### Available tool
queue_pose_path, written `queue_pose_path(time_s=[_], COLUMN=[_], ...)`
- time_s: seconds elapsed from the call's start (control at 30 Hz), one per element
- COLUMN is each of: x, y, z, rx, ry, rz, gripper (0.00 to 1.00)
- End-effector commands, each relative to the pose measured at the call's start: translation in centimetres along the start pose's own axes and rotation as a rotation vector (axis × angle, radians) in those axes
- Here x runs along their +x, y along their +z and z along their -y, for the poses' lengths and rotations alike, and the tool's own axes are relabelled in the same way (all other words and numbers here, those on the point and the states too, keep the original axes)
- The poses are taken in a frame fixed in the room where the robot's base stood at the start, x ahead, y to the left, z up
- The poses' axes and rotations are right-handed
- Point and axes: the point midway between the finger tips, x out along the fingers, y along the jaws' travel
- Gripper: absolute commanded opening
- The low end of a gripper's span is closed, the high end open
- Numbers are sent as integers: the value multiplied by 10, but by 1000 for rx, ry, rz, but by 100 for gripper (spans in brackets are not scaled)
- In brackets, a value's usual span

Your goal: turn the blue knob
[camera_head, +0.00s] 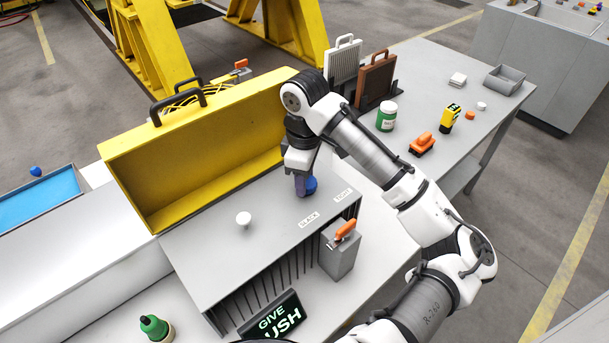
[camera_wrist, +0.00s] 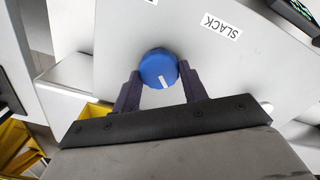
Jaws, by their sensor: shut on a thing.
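The blue knob (camera_wrist: 158,67) stands on the grey top of a ribbed box (camera_head: 215,265), and it also shows in the head view (camera_head: 311,186), partly covered by my gripper. A white pointer mark on the knob points toward my gripper in the wrist view. My gripper (camera_wrist: 159,78) reaches down over the box, with one dark finger on each side of the knob, shut on it; in the head view it is at the knob too (camera_head: 304,186). Labels on the box top read "SLACK" (camera_head: 309,220) and, less clearly, "TIGHT" (camera_head: 343,194).
A white knob (camera_head: 243,218) stands left on the same box top. A raised yellow lid (camera_head: 200,160) is behind. A grey box with an orange lever (camera_head: 345,229) is at the right front. A green jar (camera_head: 386,116) and an orange tool (camera_head: 422,144) are on the table behind my arm.

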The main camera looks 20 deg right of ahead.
Motion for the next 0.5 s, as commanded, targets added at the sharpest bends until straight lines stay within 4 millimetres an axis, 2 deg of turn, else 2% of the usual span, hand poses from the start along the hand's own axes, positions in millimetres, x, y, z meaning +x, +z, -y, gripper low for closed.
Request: queue_pose_path(time_s=[0.5], x=[-1], y=[1], z=[-2], rx=[490], ry=[2], rz=[0], gripper=[20])
